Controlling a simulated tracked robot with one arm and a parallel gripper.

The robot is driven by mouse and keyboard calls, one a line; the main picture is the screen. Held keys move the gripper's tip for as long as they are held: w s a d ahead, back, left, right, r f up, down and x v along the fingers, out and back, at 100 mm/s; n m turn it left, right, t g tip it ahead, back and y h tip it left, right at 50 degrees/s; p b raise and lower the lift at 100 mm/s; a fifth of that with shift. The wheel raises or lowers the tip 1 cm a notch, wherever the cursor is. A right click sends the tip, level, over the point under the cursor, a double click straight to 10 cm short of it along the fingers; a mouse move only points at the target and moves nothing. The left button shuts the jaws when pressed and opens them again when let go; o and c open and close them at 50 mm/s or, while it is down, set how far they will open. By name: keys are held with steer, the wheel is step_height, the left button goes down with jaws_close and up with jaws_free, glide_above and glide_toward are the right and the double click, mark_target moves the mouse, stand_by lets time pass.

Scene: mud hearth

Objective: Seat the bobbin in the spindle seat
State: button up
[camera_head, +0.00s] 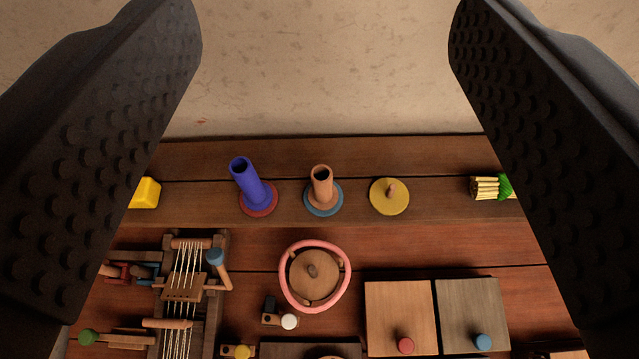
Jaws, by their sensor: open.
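Two hollow, bobbin-like tubes stand on round bases on the wooden table: a blue-purple tube (247,182) on a dark red disc (262,209), and a tan tube (322,187) on a blue disc (324,209). To their right is a yellow disc (383,207) with a short bare peg (391,190), which looks like a spindle seat. I cannot tell for sure which tube is the bobbin. My gripper (325,40) is open and empty. Its dark, studded fingers are wide apart at the left and right, with the tubes and yellow disc showing between them.
A small loom (184,287) stands at lower left, beside a blue-headed mallet (216,262). A pink ring (345,282) surrounds a round wooden piece. Two knobbed wooden panels (400,305) (472,305) lie at lower right. A yellow block (145,192) and a green-tied bundle (487,187) sit near the fingers.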

steer(key=w+a+f+m+g+p, duration=0.1)
steer(key=w+a+f+m+g, duration=0.1)
steer(key=w, duration=0.1)
steer(key=m+g+p, duration=0.6)
steer(key=m+g, duration=0.2)
steer(key=m, duration=0.2)
glide_above(322, 185)
step_height(322, 185, down, 12)
steer(key=f+m+g+p, duration=0.1)
steer(key=f+m, duration=0.1)
steer(key=f, duration=0.2)
steer(key=f+m+g+p, duration=0.1)
steer(key=f+g+p, duration=0.1)
steer(key=f, duration=0.3)
steer(key=w+f+m+g+p, duration=0.1)
steer(key=f+m+g, duration=0.1)
steer(key=f, duration=0.3)
steer(key=shift+a+f+m, duration=0.1)
steer(key=shift+a+m, duration=0.2)
steer(key=shift+w+d+f+p, duration=0.15)
steer(key=shift+f+p, duration=0.4)
steer(key=shift+f, duration=1.05)
steer(key=shift+w+d+f+p, duration=0.15)
steer(key=shift+f+p, duration=0.4)
steer(key=shift+f, duration=1)
steer(key=c, duration=1.1)
